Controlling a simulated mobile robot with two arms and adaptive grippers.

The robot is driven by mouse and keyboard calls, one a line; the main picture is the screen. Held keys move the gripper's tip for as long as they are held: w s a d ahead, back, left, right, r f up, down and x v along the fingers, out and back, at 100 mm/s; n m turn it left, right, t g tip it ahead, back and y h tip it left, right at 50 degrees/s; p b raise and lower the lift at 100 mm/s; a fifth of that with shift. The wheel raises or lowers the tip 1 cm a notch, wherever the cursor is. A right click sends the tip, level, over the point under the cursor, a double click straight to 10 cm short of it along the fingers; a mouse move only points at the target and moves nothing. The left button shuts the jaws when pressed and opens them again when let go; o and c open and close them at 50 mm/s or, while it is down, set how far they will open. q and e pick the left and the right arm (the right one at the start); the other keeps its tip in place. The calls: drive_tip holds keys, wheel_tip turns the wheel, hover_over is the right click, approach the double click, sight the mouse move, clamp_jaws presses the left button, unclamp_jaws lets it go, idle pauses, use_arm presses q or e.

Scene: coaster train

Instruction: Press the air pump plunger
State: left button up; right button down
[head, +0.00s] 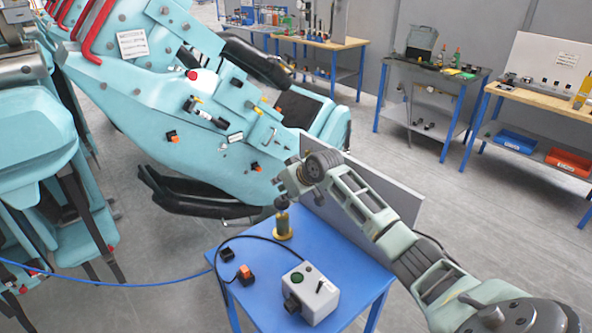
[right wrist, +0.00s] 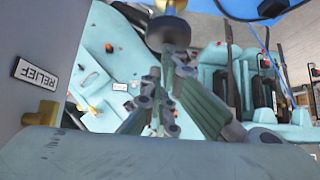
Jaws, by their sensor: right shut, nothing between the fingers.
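The air pump (head: 282,222) stands upright on the blue table, with a brass body, a yellow base and a black plunger knob (head: 281,202) on top. My right gripper (head: 284,187) is just above the knob, its fingers shut and empty. In the right wrist view the plunger knob (right wrist: 168,30) is a dark round disc right beyond the closed fingertips of the right gripper (right wrist: 167,58). I cannot tell whether the tips touch the knob. My left gripper is not in view.
The blue table (head: 240,310) also bears a grey control box (head: 311,292), an orange-topped block (head: 245,275) and a black cable. A grey panel (head: 385,200) stands along the table's back edge, close to my arm. The turquoise coaster train (head: 150,100) fills the left.

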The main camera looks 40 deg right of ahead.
drive_tip(key=shift+s+r, duration=0.35)
drive_tip(key=shift+r, duration=0.3)
use_arm(q)
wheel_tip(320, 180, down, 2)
drive_tip(key=b, duration=0.3)
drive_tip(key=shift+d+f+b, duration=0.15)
drive_tip(key=shift+b, duration=0.15)
use_arm(e)
drive_tip(key=v, duration=0.9)
drive_tip(key=shift+r, duration=0.25)
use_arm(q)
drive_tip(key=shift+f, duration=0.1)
use_arm(e)
drive_tip(key=shift+d+f, duration=0.1)
use_arm(q)
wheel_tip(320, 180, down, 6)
drive_tip(key=b, duration=0.6)
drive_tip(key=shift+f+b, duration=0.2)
drive_tip(key=shift+b, duration=0.1)
use_arm(e)
drive_tip(key=shift+s+d+r+t, duration=0.1)
drive_tip(key=shift+s+r+t, duration=0.05)
drive_tip(key=shift+s+t, duration=0.8)
drive_tip(key=shift+s+r+t, duration=0.2)
drive_tip(key=shift+s+t, duration=0.45)
drive_tip(key=shift+t, duration=0.45)
drive_tip(key=shift+s+d+r+t, duration=0.1)
drive_tip(key=shift+s+r+t, duration=0.05)
drive_tip(key=shift+s+t, duration=0.75)
